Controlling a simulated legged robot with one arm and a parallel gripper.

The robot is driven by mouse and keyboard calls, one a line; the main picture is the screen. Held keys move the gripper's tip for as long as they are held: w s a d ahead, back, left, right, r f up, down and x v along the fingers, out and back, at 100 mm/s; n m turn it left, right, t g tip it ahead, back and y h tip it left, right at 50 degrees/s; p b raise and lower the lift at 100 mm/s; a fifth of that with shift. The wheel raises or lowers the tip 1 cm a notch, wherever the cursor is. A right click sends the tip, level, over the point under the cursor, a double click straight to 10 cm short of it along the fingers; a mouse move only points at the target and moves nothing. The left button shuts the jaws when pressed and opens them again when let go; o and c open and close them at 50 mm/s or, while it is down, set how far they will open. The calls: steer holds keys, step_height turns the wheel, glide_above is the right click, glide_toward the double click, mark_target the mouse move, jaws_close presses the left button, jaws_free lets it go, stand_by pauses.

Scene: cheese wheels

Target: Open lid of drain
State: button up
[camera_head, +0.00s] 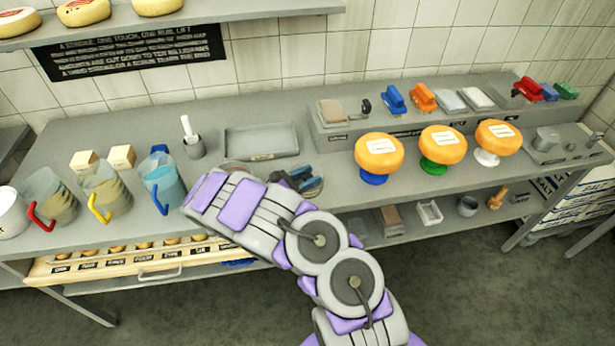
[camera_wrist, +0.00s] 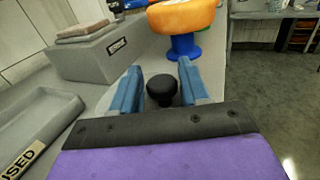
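My gripper (camera_wrist: 160,77) has two blue fingers set wide apart, seen in the wrist view. A round black knob (camera_wrist: 162,91) stands between the fingers, close to the gripper's dark front edge. I cannot tell whether the fingers touch it.
An orange cheese wheel on a blue stand (camera_head: 374,179) is right of my gripper, with green and white stands beyond. A grey tray (camera_head: 262,141) lies behind. A blue-handled jug (camera_head: 163,183) stands left. A raised grey block (camera_head: 330,130) is behind right.

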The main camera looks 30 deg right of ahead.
jaws_close()
steer(key=shift+r, duration=0.1)
stand_by(0.3)
